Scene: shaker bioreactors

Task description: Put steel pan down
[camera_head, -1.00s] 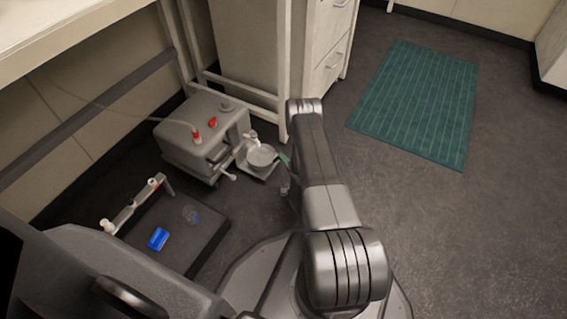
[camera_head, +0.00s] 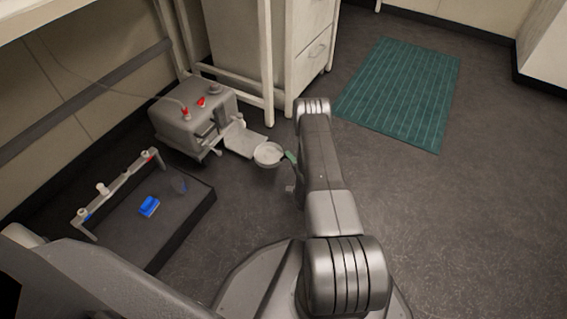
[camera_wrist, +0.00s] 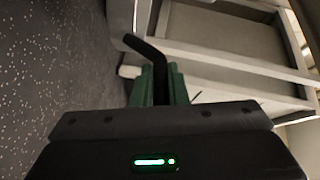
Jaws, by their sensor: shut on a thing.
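The steel pan (camera_head: 268,153) is a small round, shallow, pale metal dish in the head view. It is held in front of the grey machine's plate (camera_head: 245,141), overlapping its edge in the picture; I cannot tell its height above the floor. My gripper (camera_head: 291,157) has green fingers at the right side of the pan and is shut on it. In the wrist view the green fingers (camera_wrist: 158,86) are closed around a dark bent bar (camera_wrist: 147,48), which looks like the pan's handle. The pan's bowl is not visible there.
The grey machine (camera_head: 193,118) with red knobs stands on the floor at left. A dark flat platform (camera_head: 165,237) with a blue block (camera_head: 149,206) and a raised rail lies nearer. A white cabinet (camera_head: 312,50) stands behind. The floor (camera_head: 400,200) at right is clear, up to a green mat (camera_head: 398,95).

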